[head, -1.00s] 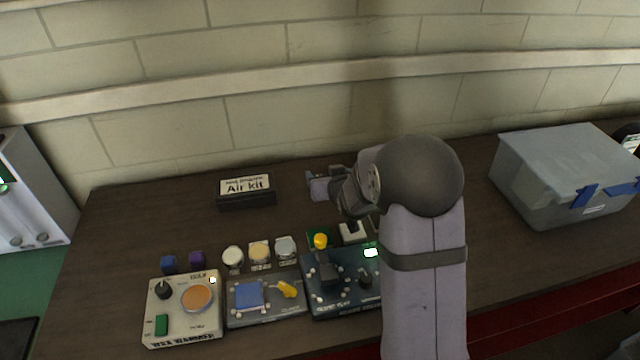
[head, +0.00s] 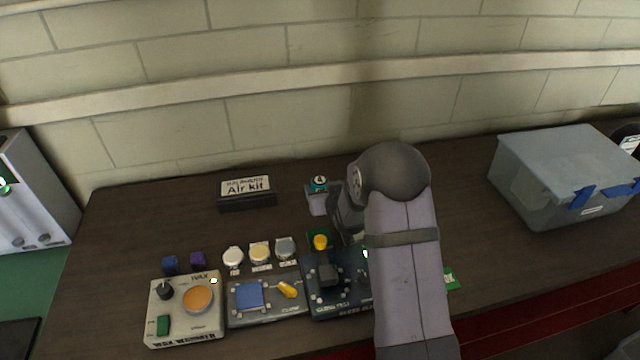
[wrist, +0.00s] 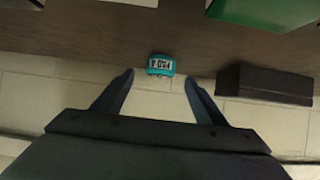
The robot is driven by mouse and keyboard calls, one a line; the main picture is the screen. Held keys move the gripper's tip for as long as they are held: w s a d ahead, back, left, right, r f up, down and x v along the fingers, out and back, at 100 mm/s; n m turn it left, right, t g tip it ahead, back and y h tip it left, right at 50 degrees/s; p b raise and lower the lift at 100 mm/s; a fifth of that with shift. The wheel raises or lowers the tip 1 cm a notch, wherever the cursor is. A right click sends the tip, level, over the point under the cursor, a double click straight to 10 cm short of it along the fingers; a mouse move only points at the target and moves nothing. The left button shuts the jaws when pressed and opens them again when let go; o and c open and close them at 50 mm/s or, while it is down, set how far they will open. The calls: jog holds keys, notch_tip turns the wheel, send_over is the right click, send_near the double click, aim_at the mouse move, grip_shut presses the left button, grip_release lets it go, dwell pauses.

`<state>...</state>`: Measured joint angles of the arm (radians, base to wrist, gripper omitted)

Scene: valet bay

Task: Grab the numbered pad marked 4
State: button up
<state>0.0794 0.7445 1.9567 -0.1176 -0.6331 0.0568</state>
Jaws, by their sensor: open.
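The numbered pad marked 4 (head: 319,183) is a small teal piece with a pale label, on the dark bench top near the wall. In the wrist view the teal pad (wrist: 160,72) lies just beyond and between the two fingertips, with its label partly legible. My gripper (wrist: 158,80) is open, with one finger on each side of the view and nothing held. In the head view my gripper (head: 317,203) is beside the pad, partly hidden by my arm. I cannot tell its exact height over the bench.
The Air kit block (head: 246,197) stands left of the pad. Control boxes (head: 185,325), small knobs and a yellow button (head: 320,241) fill the front.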

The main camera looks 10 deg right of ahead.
aim_at(321, 183)
jog(key=shift+w, duration=0.1)
jog(key=shift+p+x, duration=1.35)
jog(key=shift+x, duration=1.15)
jog(key=c, duration=1.1)
